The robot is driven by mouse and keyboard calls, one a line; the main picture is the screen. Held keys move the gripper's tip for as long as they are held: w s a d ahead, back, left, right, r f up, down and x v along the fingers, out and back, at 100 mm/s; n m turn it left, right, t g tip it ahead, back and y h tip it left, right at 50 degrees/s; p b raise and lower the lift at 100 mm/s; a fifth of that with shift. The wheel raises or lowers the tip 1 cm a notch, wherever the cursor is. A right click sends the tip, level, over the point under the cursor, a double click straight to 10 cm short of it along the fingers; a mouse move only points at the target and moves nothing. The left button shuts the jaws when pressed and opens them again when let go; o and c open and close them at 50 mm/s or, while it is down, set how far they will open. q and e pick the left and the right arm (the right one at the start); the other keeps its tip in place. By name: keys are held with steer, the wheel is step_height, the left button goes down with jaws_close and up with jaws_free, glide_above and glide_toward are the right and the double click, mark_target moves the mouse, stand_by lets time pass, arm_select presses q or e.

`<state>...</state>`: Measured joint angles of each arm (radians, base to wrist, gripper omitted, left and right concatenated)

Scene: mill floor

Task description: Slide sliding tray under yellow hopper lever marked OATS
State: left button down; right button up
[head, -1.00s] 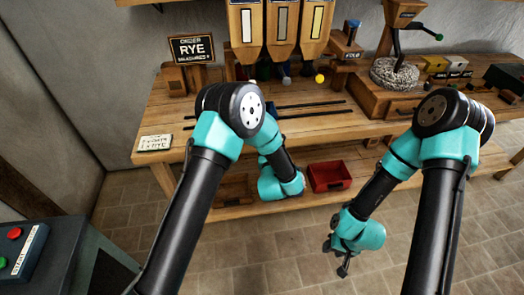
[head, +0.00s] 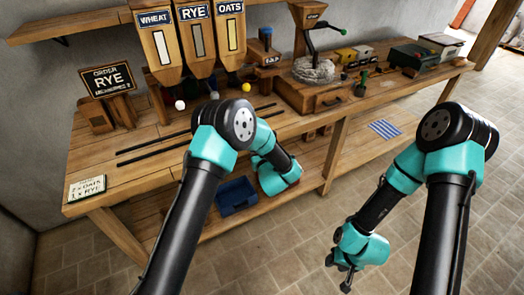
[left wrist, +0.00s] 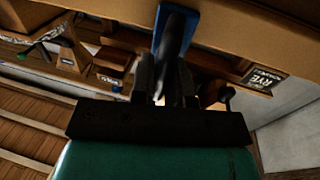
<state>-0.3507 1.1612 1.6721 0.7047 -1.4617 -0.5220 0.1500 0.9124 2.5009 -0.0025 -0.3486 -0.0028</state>
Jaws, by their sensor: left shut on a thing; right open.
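The OATS hopper (head: 229,35) hangs right of RYE and WHEAT. Its yellow-balled lever (head: 246,87) is below it. Two dark rails (head: 150,151) run along the bench under the hoppers. In the head view my left arm hides its own gripper and the sliding tray. In the left wrist view my left gripper (left wrist: 172,78) is shut on a dark upright part joined to a blue piece (left wrist: 184,22), seemingly the tray's handle. I cannot tell which lever the tray is under. My right gripper (head: 340,270) is open and empty, low over the floor in front of the bench.
A white-balled lever (head: 180,105) hangs under WHEAT. A RYE order sign (head: 107,80) stands at left. A blue bin (head: 237,195) is on the lower shelf. A mill (head: 314,69) and several boxes stand to the right. Open floor lies at front right.

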arm_select(q)
steer(key=c, duration=1.1)
jaws_free()
steer(key=shift+s, duration=0.1)
steer(key=v, duration=1.7)
steer(key=shift+s, duration=0.2)
